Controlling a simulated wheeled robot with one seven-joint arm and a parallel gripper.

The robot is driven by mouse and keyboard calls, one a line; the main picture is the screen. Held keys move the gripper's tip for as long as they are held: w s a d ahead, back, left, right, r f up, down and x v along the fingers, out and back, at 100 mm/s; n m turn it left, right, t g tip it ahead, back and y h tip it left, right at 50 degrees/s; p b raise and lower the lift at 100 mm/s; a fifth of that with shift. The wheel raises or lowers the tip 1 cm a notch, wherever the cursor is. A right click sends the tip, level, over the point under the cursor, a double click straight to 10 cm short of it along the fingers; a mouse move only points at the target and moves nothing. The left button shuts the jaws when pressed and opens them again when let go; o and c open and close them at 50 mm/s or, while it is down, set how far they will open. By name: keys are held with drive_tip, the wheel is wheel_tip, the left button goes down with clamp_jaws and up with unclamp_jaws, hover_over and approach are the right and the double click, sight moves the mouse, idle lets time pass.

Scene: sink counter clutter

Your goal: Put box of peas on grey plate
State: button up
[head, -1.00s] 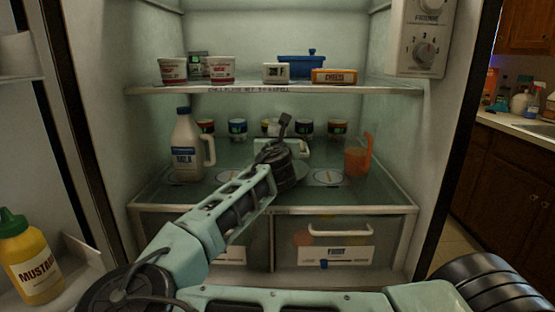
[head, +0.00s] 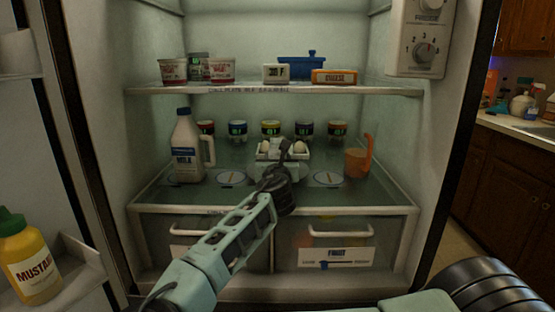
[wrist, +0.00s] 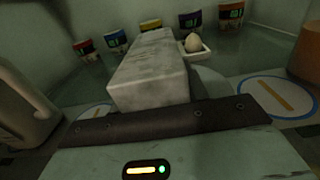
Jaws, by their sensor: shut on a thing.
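My gripper (wrist: 165,122) is shut on a pale, frosty box (wrist: 150,75), which I take to be the box of peas; no label shows. The box points away from the wrist, over the middle of the fridge's glass shelf. A grey rounded surface (wrist: 210,84), seemingly the grey plate, shows in the wrist view just right of and below the box. I cannot tell whether the box touches it.
A white egg holder (head: 268,148) stands behind, with several small tubs (head: 270,129) at the back. A milk jug (head: 186,150) is at left and an orange jug (head: 357,160) at right. Round markers (head: 328,178) lie on the shelf. The upper shelf (head: 250,91) hangs above.

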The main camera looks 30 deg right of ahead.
drive_tip(key=shift+f, duration=0.15)
drive_tip(key=o, duration=1.3)
drive_tip(key=shift+r, duration=0.2)
drive_tip(key=v, duration=1.2)
drive_tip(key=shift+r, duration=0.3)
